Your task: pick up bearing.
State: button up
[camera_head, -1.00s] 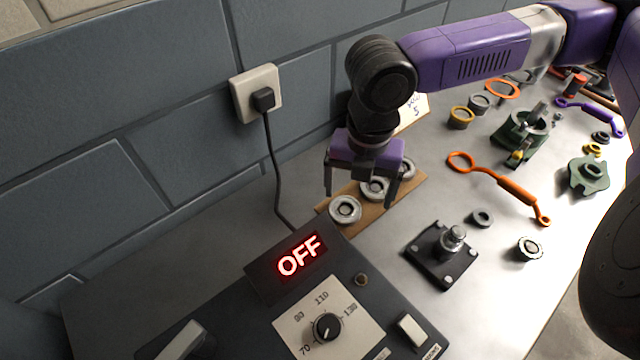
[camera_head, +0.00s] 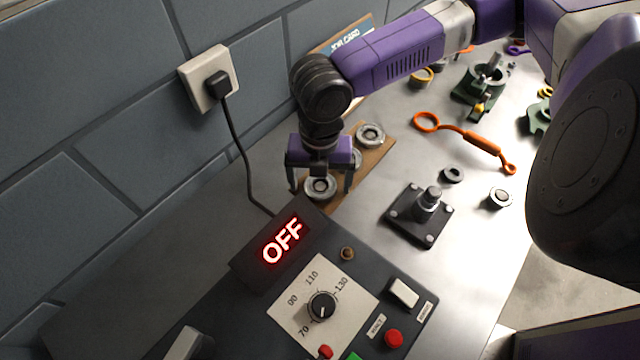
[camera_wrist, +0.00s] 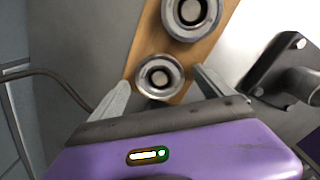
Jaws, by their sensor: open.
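Several silver ring-shaped bearings sit in a row on a brown wooden board (camera_head: 376,161). The nearest bearing (camera_head: 320,193) lies at the board's front end by the control box. The middle bearing (camera_head: 356,158) is partly hidden behind my gripper, and the far bearing (camera_head: 370,133) is clear of it. My gripper (camera_head: 321,185) points down over the nearest bearing, open and empty. In the wrist view the nearest bearing (camera_wrist: 160,77) shows between the fingertips (camera_wrist: 161,78), with a gap on each side. Another bearing (camera_wrist: 192,14) lies beyond it.
The control box (camera_head: 259,325) with its lit OFF display (camera_head: 283,240) stands close in front of the board. A black fixture with a post (camera_head: 420,214) stands to the right. An orange-handled tool (camera_head: 470,140) lies beyond. A wall socket (camera_head: 207,80) with a cable is at left.

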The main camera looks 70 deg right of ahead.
jog(key=c, duration=1.8)
